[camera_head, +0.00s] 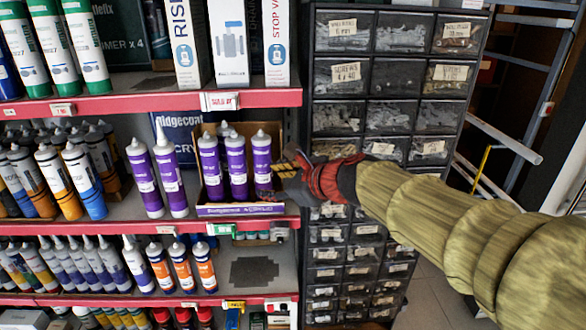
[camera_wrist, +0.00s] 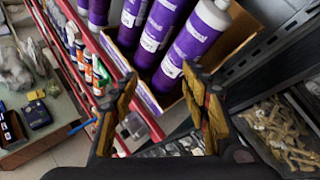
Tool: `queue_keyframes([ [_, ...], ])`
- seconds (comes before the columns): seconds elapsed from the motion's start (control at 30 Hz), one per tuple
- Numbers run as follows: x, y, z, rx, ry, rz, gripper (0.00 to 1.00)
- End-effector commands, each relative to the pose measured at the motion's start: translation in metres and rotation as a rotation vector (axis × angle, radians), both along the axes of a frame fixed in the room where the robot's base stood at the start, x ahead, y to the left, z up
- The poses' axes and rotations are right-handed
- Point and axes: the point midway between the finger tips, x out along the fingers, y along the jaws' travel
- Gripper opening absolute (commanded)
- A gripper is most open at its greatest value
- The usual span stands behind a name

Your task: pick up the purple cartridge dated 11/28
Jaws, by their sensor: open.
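Several purple cartridges with white labels stand upright in an open cardboard box (camera_head: 240,210) on the middle shelf. The rightmost front one (camera_head: 262,165) is closest to my gripper (camera_head: 288,168), which is just to its right and empty. In the wrist view the open fingers (camera_wrist: 160,92) point toward the box, and the nearest purple cartridge (camera_wrist: 190,45) lies just beyond them. Two more purple cartridges, a left one (camera_head: 144,180) and a right one (camera_head: 170,173), stand left of the box. The dates on the labels are too small to read, so I cannot tell which is dated 11/28.
Orange and blue cartridges (camera_head: 60,185) fill the shelf at left. White boxes (camera_head: 230,45) stand on the shelf above. A dark drawer cabinet (camera_head: 390,75) stands close on the right, beside my gripper. The red shelf edge (camera_head: 120,228) runs below the cartridges.

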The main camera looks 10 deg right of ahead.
Motion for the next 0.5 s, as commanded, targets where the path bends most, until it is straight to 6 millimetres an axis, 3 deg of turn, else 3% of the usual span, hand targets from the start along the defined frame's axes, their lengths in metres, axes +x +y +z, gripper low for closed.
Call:
queue_keyframes([
  [0.1, 0.015, -0.007, 0.025, 0.24, 0.069, -0.167, 0.46],
  [0.2, 0.019, -0.011, 0.028, 0.359, 0.123, -0.251, 0.46],
  [0.5, 0.032, -0.005, 0.021, 0.429, 0.167, -0.293, 0.46],
])
